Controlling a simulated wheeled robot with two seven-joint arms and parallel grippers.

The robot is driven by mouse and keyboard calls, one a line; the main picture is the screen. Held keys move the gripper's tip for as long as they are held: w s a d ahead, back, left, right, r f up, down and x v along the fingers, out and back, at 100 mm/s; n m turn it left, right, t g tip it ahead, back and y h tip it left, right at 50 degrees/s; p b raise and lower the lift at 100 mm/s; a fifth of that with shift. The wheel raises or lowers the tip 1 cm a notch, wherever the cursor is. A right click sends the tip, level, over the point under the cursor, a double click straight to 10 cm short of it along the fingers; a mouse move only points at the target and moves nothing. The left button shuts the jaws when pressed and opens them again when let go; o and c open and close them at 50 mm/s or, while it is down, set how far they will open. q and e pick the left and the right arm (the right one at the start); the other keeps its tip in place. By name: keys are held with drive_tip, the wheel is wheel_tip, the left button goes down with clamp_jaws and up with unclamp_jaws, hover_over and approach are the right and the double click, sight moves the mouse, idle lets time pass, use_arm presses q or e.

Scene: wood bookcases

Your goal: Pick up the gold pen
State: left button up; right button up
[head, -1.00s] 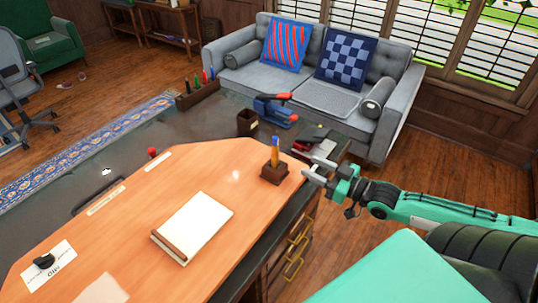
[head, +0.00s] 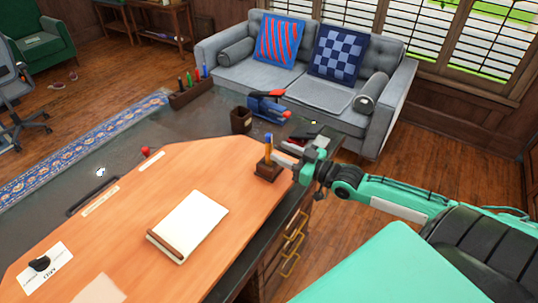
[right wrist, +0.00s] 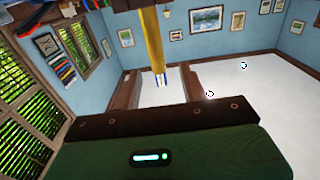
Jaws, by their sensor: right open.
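The gold pen (head: 268,144) stands upright in a small dark wooden holder (head: 267,172) near the desk's right edge. It has some blue on it. My right gripper (head: 282,157) is open and level, just right of the pen, with its fingertips at the pen or very close to it. I cannot tell whether they touch it. In the right wrist view the pen (right wrist: 153,42) hangs from the top middle, ending in a blue-and-white tip. My left gripper is not in view.
A notebook (head: 188,226) lies on the orange desk surface (head: 120,225). Behind the pen holder stand a dark cup (head: 241,121), a blue-and-red stapler (head: 267,107) and a rack of coloured pens (head: 190,92). Dark books (head: 305,138) lie close behind my right gripper.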

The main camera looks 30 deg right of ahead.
sight(272, 147)
drive_tip(key=shift+p+x, duration=0.6)
drive_tip(key=shift+x, duration=2.2)
drive_tip(key=shift+d, duration=0.1)
clamp_jaws()
